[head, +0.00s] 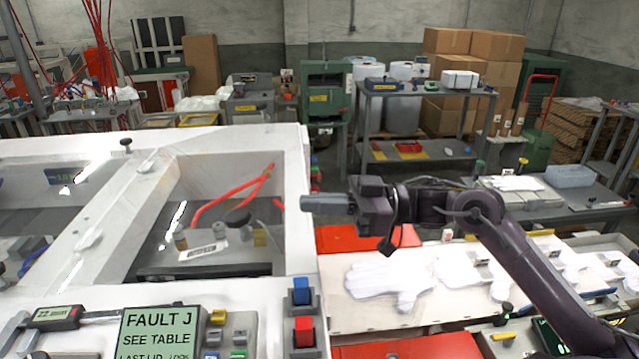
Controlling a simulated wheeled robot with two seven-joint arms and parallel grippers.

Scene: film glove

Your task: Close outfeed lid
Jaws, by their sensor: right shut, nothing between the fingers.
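The white machine (295,150) fills the left side of the head view. Its right-hand opening (222,215) shows red hoses, a barcode label and dark parts inside. Glare streaks suggest clear panels, but I cannot tell which part is the outfeed lid or whether it is open. A black knob (126,143) stands on the frame at the back. My right gripper (306,202) is shut and empty, pointing left, with its tips at the machine's right edge. I cannot tell whether they touch it. My left gripper is not in view.
A green display (160,332) reads "FAULT J SEE TABLE". Blue (301,291) and red (304,331) switches stand at the machine's front right corner. White gloves (390,282) lie on the belt under my right arm. A grey trolley (425,155) and cardboard boxes (470,55) stand behind.

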